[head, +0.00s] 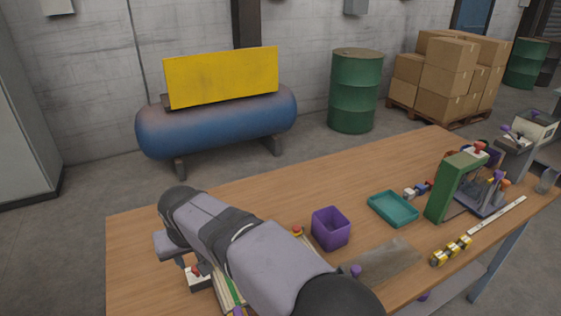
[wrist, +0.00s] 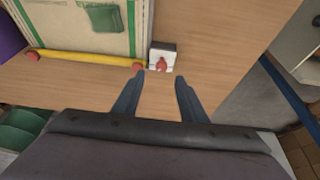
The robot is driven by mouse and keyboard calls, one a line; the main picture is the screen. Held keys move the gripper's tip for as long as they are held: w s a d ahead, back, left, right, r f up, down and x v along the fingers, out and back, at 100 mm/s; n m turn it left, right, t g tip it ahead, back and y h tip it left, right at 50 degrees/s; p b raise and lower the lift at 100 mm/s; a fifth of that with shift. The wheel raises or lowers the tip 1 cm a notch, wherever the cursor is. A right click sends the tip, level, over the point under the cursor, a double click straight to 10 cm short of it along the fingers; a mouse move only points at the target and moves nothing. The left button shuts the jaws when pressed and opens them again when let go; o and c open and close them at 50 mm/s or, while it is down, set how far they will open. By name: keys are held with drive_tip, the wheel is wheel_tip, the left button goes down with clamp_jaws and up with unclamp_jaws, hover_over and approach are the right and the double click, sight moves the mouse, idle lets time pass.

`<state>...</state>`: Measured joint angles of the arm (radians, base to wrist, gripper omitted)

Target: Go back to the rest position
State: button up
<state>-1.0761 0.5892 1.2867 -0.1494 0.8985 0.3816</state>
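My gripper (wrist: 160,77) is open in the wrist view. Its two blue fingers are spread apart over the wooden table, with nothing between them. A small white box with a red knob (wrist: 162,57) lies just beyond the fingertips; I cannot tell whether they touch it. In the head view my arm reaches across the table to the near left, and it hides the fingers. The white box (head: 199,278) shows partly beside the arm there.
A pale panel with green stripes (wrist: 68,42) and a yellow bar with red ends (wrist: 85,59) lie near the white box. A purple bin (head: 331,229), teal tray (head: 393,209) and green frame (head: 453,187) stand right of my arm. The table's back left (head: 135,228) is clear.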

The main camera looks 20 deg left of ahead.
drive_tip(key=w+d+f+m+g+h, duration=0.1)
drive_tip(key=w+d+m, duration=0.15)
drive_tip(key=d, duration=1.25)
drive_tip(key=w+d+f+m+h, duration=0.15)
drive_tip(key=w+d, duration=0.25)
drive_tip(key=d, duration=1.1)
drive_tip(key=s+d+f+m+g, duration=0.1)
drive_tip(key=s+d+f+m, duration=0.1)
drive_tip(key=s+d, duration=0.5)
drive_tip(key=s+d+f+m+g+p, duration=0.1)
drive_tip(key=s+d+f+m, duration=0.1)
drive_tip(key=s+d, duration=0.6)
drive_tip(key=d+f, duration=0.1)
drive_tip(key=d, duration=0.4)
drive_tip(key=shift+f+m, duration=0.35)
drive_tip(key=shift+m, duration=0.05)
